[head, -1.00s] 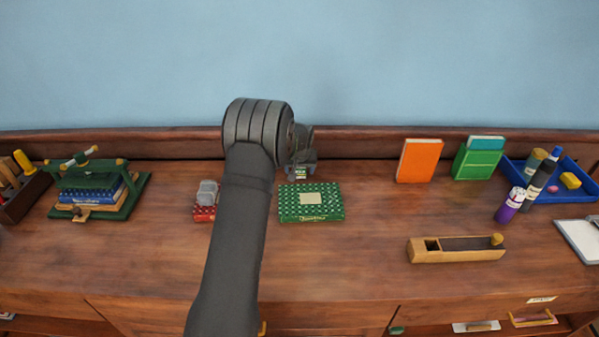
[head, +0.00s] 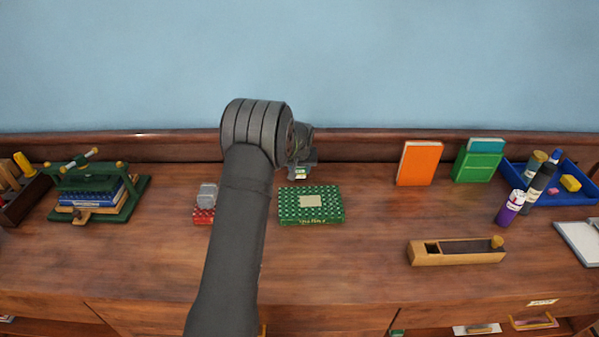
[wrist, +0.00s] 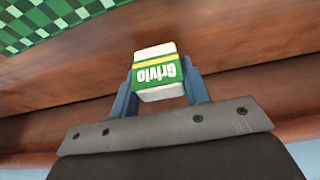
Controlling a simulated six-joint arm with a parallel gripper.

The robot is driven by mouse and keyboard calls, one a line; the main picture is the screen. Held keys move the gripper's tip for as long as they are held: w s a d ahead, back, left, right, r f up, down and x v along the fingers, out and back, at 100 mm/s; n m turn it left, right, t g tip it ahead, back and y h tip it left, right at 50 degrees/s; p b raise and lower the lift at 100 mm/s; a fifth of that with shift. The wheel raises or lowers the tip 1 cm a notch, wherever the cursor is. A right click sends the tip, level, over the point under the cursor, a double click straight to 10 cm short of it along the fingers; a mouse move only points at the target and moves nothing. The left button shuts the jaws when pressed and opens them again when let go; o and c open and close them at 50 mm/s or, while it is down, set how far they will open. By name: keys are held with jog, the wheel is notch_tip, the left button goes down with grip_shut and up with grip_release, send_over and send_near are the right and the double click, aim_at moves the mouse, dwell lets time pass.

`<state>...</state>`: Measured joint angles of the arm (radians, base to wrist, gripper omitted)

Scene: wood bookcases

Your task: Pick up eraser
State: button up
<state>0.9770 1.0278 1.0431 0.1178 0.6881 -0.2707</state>
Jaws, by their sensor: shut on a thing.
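The eraser (wrist: 157,74) is white with a green and yellow sleeve lettered "Grivlo". In the wrist view it sits between the two blue fingers of my gripper (wrist: 160,88), which are shut on it. In the head view my gripper (head: 301,171) is behind the green patterned box, near the back of the desk. A small part of the eraser (head: 300,176) shows below it there. The eraser appears held just above the desk top, though the gap is hard to judge.
A green patterned box (head: 311,215) lies in front of my gripper. A red box (head: 204,215) is to the left. An orange book (head: 419,163), a wooden plane (head: 458,252) and a blue tray (head: 578,190) are to the right. The desk's raised back edge (head: 360,146) is close behind.

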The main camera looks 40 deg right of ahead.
jog(key=r, duration=0.1)
jog(key=s+r, duration=0.1)
jog(key=r, duration=0.1)
jog(key=shift+s+d+r, duration=0.1)
jog(key=shift+r, duration=0.05)
jog(key=s+r, duration=0.6)
jog(key=s, duration=0.4)
jog(key=shift+s+d, duration=0.25)
jog(key=shift+d, duration=0.2)
